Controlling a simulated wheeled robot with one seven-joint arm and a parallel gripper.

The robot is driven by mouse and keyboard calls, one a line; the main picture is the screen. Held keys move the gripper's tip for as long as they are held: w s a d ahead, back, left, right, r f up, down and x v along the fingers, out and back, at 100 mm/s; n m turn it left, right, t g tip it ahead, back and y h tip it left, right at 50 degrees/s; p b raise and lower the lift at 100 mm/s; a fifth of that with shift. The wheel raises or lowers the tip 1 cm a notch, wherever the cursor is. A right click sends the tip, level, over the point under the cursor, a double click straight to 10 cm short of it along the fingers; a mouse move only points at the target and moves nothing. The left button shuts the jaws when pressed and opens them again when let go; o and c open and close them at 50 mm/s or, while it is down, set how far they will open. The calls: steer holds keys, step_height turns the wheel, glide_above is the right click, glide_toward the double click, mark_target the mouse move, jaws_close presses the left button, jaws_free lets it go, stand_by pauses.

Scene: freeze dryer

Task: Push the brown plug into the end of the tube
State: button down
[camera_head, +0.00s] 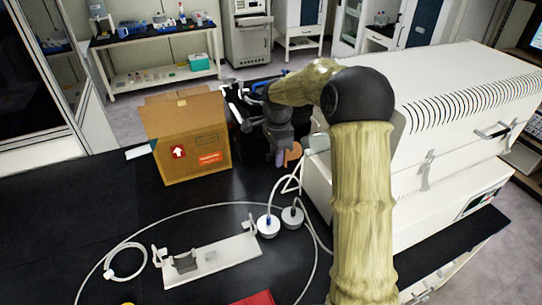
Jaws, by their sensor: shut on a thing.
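A small gap seems to lie between plug and cylinder, but depth is hard to judge. My arm hides part of this area.
An open cardboard box (188,138) stands left of my gripper. The white freeze dryer (460,110) fills the right. A white holder plate (212,260), two round white pieces with hoses (268,226), and a looped cable lie on the black bench in front.

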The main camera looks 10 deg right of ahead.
steer(key=shift+d+f+t+b, duration=0.15)
steer(key=shift+t+b, duration=0.15)
steer(key=shift+b, duration=0.5)
steer(key=shift+r, duration=0.2)
steer(key=shift+d+f+t+b, duration=0.1)
steer(key=shift+f+t+b, duration=0.15)
steer(key=shift+b, duration=0.4)
steer(key=shift+r, duration=0.2)
steer(key=shift+f+t+b, duration=0.1)
steer(key=shift+t+b, duration=0.25)
steer(key=shift+b, duration=0.55)
steer(key=shift+t+b, duration=0.4)
steer(key=shift+b, duration=0.3)
steer(key=shift+w+d, duration=0.1)
steer(key=shift+d, duration=0.05)
steer(key=shift+w+d+p, duration=0.25)
steer(key=shift+d+p, duration=0.35)
steer(key=shift+d, duration=0.65)
